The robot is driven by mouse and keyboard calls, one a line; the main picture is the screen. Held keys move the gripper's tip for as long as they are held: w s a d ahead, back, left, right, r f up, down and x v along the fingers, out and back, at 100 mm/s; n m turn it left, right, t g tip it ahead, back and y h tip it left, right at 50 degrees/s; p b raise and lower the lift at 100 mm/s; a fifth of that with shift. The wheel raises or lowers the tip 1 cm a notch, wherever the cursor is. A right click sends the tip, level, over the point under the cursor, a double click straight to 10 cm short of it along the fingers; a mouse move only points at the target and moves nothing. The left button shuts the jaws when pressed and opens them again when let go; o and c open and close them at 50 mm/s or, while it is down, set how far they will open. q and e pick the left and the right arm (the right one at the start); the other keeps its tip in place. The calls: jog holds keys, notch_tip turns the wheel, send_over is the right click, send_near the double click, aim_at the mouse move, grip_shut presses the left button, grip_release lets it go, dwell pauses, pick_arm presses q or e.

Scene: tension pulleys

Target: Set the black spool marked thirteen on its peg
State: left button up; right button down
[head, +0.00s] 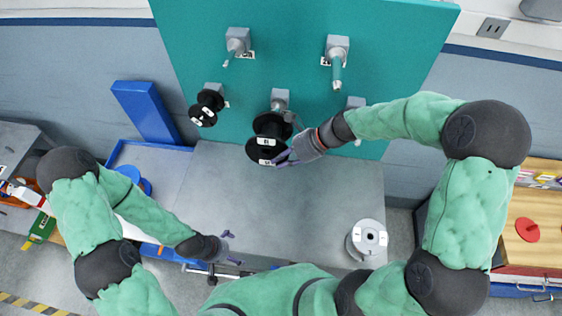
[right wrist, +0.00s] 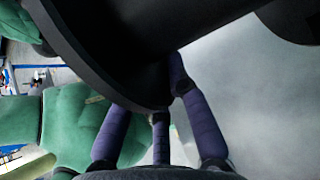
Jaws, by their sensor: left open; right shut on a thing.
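The black spool (head: 268,128) has white labels whose marks are too small to read surely. My right gripper (head: 284,158) is shut on its lower right edge, in front of the board's lower middle peg (head: 280,97). I cannot tell whether that peg enters the spool's bore. In the right wrist view the black spool (right wrist: 85,50) fills the top, with the purple fingers of my right gripper (right wrist: 160,105) against its flange and core. My left gripper (head: 232,249) is open and empty near the table's front edge.
Another black spool (head: 206,107) sits at the lower left peg of the teal board (head: 285,60). Upper left (head: 238,42) and upper right (head: 337,55) pegs hold no spool. A white spool (head: 369,238) stands on the grey table (head: 270,210), whose middle is clear.

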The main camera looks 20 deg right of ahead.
jog(key=shift+s+d+r+p, duration=0.1)
jog(key=shift+s+p, duration=0.1)
jog(key=shift+p, duration=0.1)
dwell(0.7)
jog(key=shift+p, duration=0.5)
dwell(0.8)
jog(key=shift+w, duration=0.15)
dwell(0.4)
jog(key=shift+w+d+f+p, duration=0.1)
jog(key=shift+w+d+p, duration=0.2)
jog(key=shift+w, duration=0.3)
jog(key=shift+w+d+f+p, duration=0.1)
jog(key=shift+w+d+p, duration=0.15)
jog(key=shift+w, duration=0.35)
dwell(0.5)
jog(key=shift+w+d+p, duration=0.1)
jog(key=shift+w+p, duration=0.15)
jog(key=shift+p, duration=0.05)
jog(key=shift+w+d+f+p, duration=0.1)
jog(key=shift+w+d+p, duration=0.15)
jog(key=shift+w, duration=0.35)
jog(key=shift+w+d+f+p, duration=0.15)
jog(key=shift+w+d, duration=0.1)
jog(key=shift+w, duration=0.3)
